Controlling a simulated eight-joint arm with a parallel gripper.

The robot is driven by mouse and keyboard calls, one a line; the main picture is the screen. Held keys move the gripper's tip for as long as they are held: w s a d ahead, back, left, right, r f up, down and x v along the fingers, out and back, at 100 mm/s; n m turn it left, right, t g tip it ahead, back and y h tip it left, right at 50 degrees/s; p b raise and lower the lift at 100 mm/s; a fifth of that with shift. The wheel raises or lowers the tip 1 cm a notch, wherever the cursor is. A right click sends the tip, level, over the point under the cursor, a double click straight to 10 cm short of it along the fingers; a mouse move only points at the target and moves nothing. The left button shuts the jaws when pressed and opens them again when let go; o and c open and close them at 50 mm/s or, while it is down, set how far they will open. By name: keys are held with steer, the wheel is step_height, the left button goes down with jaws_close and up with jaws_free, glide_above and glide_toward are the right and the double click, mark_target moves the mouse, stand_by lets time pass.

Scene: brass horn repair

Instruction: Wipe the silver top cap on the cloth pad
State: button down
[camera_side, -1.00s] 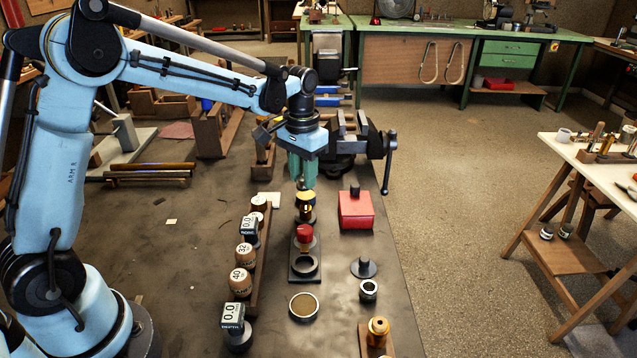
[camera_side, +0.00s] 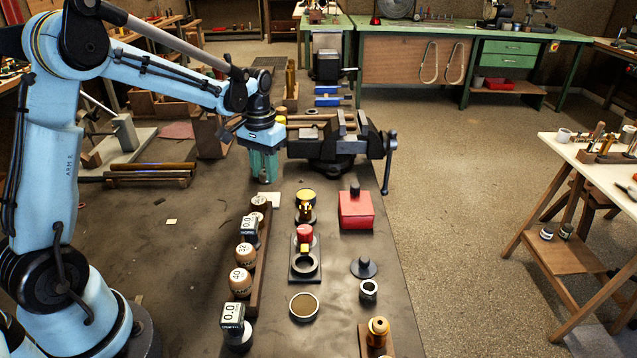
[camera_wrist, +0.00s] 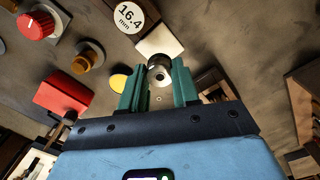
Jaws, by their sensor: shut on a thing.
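My gripper (camera_side: 263,178) has green fingers pointing down and hangs just behind the pale cloth pad (camera_side: 272,198). The cloth pad (camera_wrist: 163,40) shows just beyond the cap in that view. I cannot tell whether the cap touches the pad.
A wooden rack (camera_side: 262,262) with round and square labelled gauges runs in front of the pad. Yellow-topped (camera_side: 306,197) and red-topped (camera_side: 304,235) parts stand to the right, with a red box (camera_side: 356,208) beyond. A vise (camera_side: 340,145) stands behind.

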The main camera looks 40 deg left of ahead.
mark_target(268, 198)
steer(key=shift+f, duration=2.4)
steer(key=shift+f, duration=0.15)
steer(key=shift+w+a, duration=0.1)
steer(key=shift+w+a, duration=0.2)
steer(key=shift+w, duration=0.05)
steer(key=shift+s+d, duration=0.15)
steer(key=shift+s+d, duration=0.55)
steer(key=shift+a, duration=0.1)
